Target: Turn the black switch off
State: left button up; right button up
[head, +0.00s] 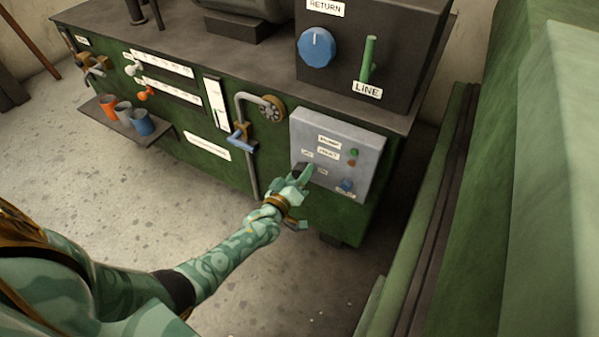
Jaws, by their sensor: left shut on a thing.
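A grey control box (358,138) is fixed to the front of the green machine. The black switch (299,171) is on the lower left of its face, mostly hidden by my fingers. My left gripper (304,174) reaches up to it from the lower left and is shut on it. The switch's exact setting cannot be read, and the small labels around it are partly covered. My right gripper is not in view.
A shelf (128,127) holds several cups. A green structure (525,190) bounds the right side. Floor is clear at left.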

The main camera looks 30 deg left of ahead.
pick_arm(q)
jog(key=shift+n, duration=1.9)
jog(key=n, duration=0.2)
jog(key=shift+f+n, duration=0.1)
jog(key=shift+n, duration=0.9)
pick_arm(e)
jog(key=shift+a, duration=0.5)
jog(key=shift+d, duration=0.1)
pick_arm(q)
jog(key=shift+s, duration=0.1)
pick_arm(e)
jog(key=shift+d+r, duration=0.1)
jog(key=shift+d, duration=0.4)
